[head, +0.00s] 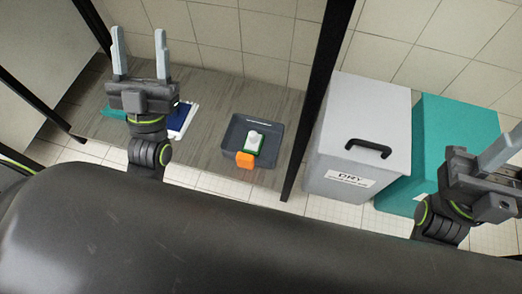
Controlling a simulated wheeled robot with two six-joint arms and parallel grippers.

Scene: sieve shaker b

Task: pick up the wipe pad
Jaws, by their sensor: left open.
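I cannot tell for sure which item is the wipe pad. On the grey shelf, a flat teal piece (114,113) and a blue-and-white flat item (183,119) lie at the left, both partly hidden behind my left gripper (139,48). An orange block (245,160) sits at the front of a dark grey tray (236,131), by a white-and-green item (253,141) in the tray. My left gripper is open and empty, fingers pointing up the picture. My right gripper (501,148) is at the right edge, partly cut off, with nothing visible in it.
A grey bin (357,120) labelled "DRY" with a black handle stands right of the shelf. A teal bin (455,125) stands beside it. Black posts (322,90) frame the shelf. The shelf (208,150) is bare between the blue item and the tray.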

